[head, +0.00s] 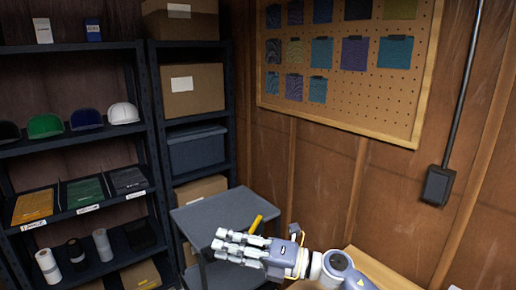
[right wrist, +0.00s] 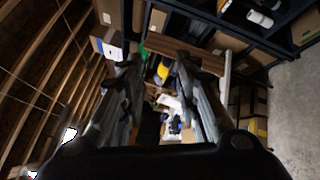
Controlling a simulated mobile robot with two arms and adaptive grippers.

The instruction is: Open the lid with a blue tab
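I cannot make out a lid with a blue tab for certain in either view. A closed blue-grey bin (head: 197,152) sits on the middle shelf of the rack by the corner; no blue tab shows on it. My right gripper (head: 222,246) is in front of the grey cart in the head view, pointing left. In the right wrist view its two fingers (right wrist: 158,62) stand apart with nothing held between them. My left gripper is not in view.
A grey cart (head: 195,217) stands near the corner, with a yellow object (head: 257,224) by its right edge. Shelves with caps, trays and rolls (head: 102,245) are at left. Cardboard boxes (head: 192,90) fill the corner rack. A pegboard (head: 345,107) hangs on the wooden wall.

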